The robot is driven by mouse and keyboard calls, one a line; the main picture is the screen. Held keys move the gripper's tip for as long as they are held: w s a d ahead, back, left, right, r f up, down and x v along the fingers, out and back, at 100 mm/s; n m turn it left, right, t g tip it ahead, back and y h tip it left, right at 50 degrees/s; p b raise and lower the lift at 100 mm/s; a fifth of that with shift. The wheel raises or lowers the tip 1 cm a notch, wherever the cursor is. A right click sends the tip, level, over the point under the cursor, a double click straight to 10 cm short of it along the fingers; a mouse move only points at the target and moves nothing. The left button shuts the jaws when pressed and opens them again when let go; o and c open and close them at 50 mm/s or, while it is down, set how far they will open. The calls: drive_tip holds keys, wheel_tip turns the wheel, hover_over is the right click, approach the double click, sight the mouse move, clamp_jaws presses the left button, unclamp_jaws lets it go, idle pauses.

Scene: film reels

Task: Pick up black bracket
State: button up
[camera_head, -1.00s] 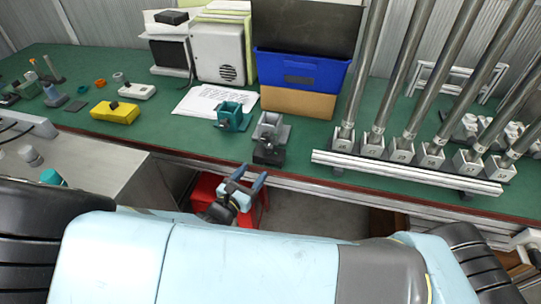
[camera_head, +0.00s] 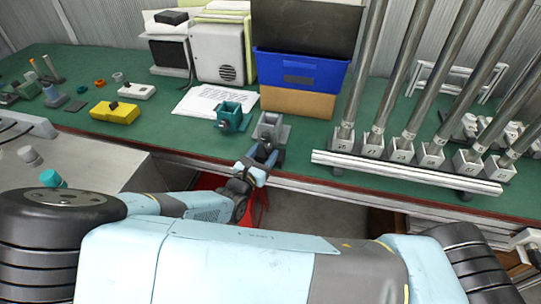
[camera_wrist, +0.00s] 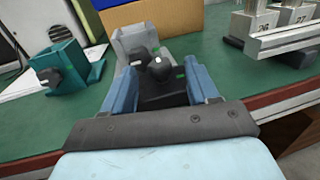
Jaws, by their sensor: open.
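The black bracket (camera_wrist: 165,92) stands near the front edge of the green bench, and in the wrist view it lies between my two blue fingers. A round black knob (camera_wrist: 161,68) shows on it. In the head view my arm hides most of the bracket, with a dark part (camera_head: 280,158) showing beside the fingers. My gripper (camera_wrist: 162,80) is open, with one finger on each side of the bracket; I cannot tell whether either finger touches it. The gripper shows in the head view (camera_head: 264,158) at the bench edge.
A grey bracket (camera_wrist: 132,40) stands just behind the black one. A teal bracket (camera_head: 231,116) is to the left. A rail with several metal posts (camera_head: 405,172) stands to the right. A cardboard box (camera_head: 297,103) and blue bin (camera_head: 300,70) are behind.

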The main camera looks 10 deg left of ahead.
sight(266, 150)
drive_tip(key=shift+x, duration=1.9)
clamp_jaws()
